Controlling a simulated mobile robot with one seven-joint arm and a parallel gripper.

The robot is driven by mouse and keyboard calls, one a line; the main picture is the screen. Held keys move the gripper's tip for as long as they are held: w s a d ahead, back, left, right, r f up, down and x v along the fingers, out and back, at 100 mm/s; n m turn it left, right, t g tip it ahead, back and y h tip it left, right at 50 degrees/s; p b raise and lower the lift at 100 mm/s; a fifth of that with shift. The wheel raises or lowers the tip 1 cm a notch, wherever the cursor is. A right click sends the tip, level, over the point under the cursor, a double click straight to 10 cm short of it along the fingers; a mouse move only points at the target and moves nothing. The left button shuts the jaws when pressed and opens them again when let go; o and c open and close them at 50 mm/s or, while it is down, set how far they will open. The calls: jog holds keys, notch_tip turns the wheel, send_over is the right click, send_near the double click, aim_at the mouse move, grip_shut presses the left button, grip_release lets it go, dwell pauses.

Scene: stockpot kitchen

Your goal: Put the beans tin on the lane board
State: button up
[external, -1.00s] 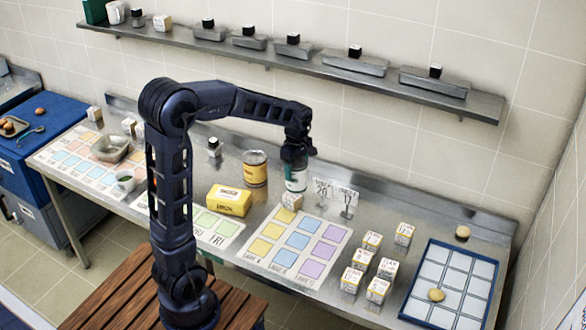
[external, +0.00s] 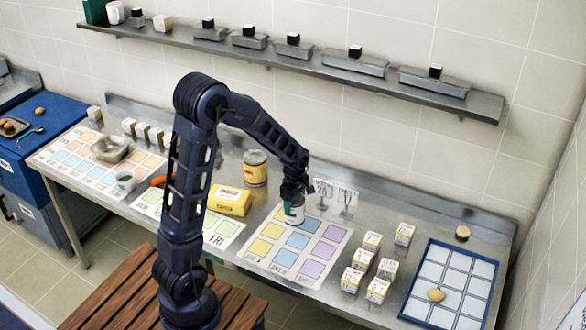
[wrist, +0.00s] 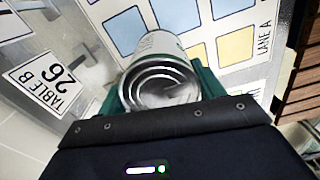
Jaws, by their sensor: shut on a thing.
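A tin with a white and green label (external: 294,214) is held in my gripper (external: 293,197); I cannot read its label. In the wrist view the tin (wrist: 160,78) shows its ringed metal end between the green fingers, which are shut on it. The lane board (external: 297,240), white with yellow, blue and purple squares, lies on the steel counter. It also shows in the wrist view (wrist: 236,46).
Two table cards, one reading 26 in the wrist view (wrist: 47,80), stand right behind the tin. A yellow box (external: 230,201) and a yellow tin (external: 255,169) stand to the left. Several small label cubes (external: 372,241) and a blue-framed tray (external: 450,285) are to the right.

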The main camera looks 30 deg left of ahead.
jog(key=shift+f, duration=2.3)
jog(key=shift+f, duration=0.15)
jog(key=o, duration=1.3)
